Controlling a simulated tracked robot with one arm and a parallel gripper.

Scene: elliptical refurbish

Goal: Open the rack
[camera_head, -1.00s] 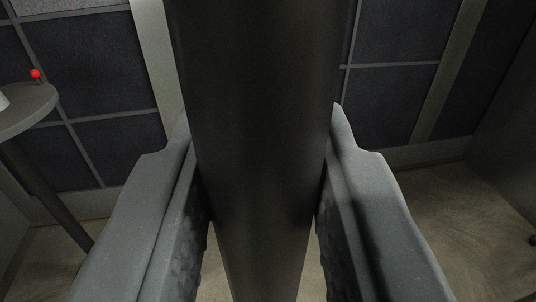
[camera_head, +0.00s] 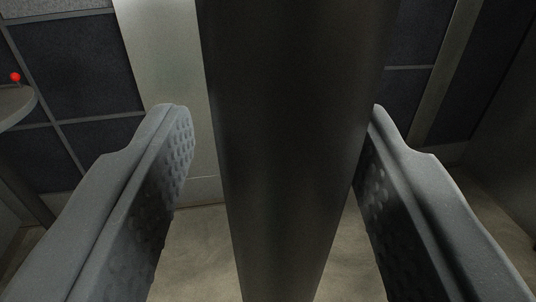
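A thick dark vertical post (camera_head: 290,150) fills the middle of the camera_head view, running from the top edge to the bottom edge. I cannot tell whether it is part of the rack; no rack is clearly seen. My gripper (camera_head: 275,110) is open, with one grey textured finger on each side of the post. The left finger stands clear of the post, with wall and floor showing in the gap. The right finger is close to the post's right side; whether it touches is unclear.
A round grey table (camera_head: 16,106) with a red ball (camera_head: 15,77) stands at the left edge. Behind are dark wall panels (camera_head: 75,60) and a pale upright strip (camera_head: 165,60). Bare floor (camera_head: 200,245) shows below.

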